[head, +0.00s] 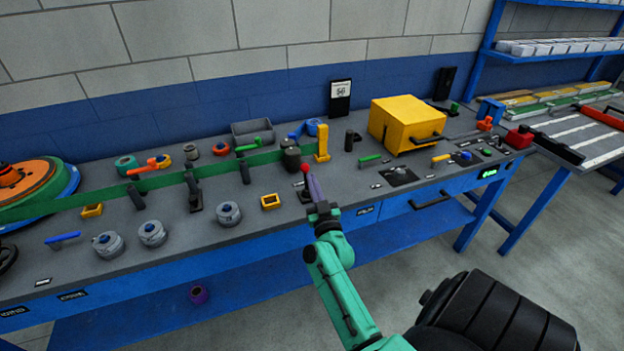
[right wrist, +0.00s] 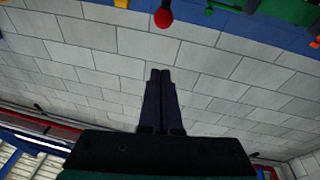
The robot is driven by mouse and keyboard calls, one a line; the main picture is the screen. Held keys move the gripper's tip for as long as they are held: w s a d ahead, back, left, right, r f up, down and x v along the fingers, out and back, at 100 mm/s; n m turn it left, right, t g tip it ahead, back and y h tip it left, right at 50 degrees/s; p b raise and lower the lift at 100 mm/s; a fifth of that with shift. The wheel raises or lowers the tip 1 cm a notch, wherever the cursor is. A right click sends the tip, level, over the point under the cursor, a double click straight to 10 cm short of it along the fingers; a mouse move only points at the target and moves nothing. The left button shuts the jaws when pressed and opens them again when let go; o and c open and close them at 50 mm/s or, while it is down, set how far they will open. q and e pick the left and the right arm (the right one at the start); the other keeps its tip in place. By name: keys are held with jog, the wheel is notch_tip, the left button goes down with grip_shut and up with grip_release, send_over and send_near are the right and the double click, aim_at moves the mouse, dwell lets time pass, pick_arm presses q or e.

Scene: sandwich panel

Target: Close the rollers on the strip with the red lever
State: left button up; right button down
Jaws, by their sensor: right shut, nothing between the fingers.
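The red lever's round red knob (head: 304,168) stands near the front of the workbench, beside the dark rollers (head: 291,155). The green strip (head: 220,164) runs from a coil at the left along the bench to these rollers. Whether the rollers touch the strip is too small to tell. My right gripper (head: 311,182) is shut and empty, its tips close to the knob in the head view. In the right wrist view the knob (right wrist: 163,18) is beyond the shut fingertips (right wrist: 161,72), with a visible gap. The lever's lower part is mostly hidden. My left gripper is not in view.
A yellow box (head: 406,124) with a black handle stands to the right on the bench. Grey round pieces (head: 229,213) and a yellow square block (head: 270,202) lie left of my gripper.

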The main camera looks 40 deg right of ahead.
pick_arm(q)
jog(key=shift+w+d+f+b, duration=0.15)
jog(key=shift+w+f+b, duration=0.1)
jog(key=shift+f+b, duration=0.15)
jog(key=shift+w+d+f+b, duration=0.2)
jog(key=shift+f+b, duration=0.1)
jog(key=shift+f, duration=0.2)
pick_arm(e)
jog(key=v, duration=0.6)
jog(key=shift+s+f, duration=0.35)
